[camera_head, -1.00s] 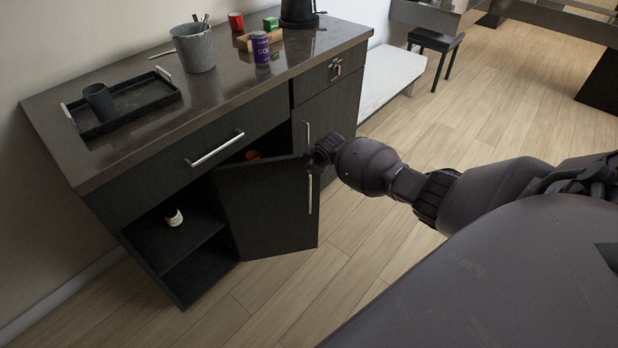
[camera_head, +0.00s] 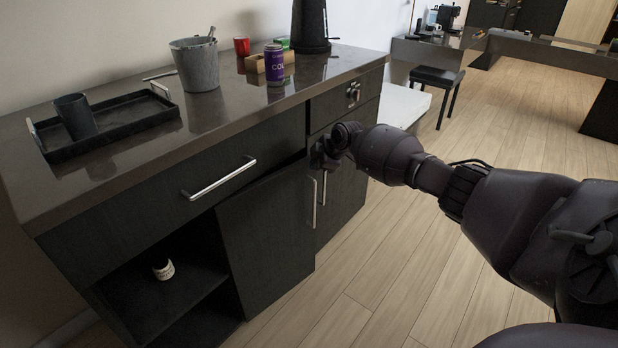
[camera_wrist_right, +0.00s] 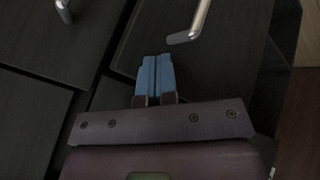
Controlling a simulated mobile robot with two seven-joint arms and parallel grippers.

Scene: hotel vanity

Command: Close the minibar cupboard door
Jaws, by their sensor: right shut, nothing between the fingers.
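The minibar cupboard door (camera_head: 266,240) is a dark panel with a vertical silver handle (camera_head: 314,203) near its right edge. In the right wrist view the blue fingertips (camera_wrist_right: 155,72) are together and empty, over the dark fronts and below a silver handle (camera_wrist_right: 190,24). Whether they touch the door I cannot tell. My left gripper is not in view.
The cabinet (camera_head: 120,212) has an open compartment left of the door with a small white item (camera_head: 163,269). Above is a drawer with a bar handle (camera_head: 219,178). The top holds a black tray (camera_head: 112,124), grey bucket (camera_head: 196,66) and purple can (camera_head: 274,65).

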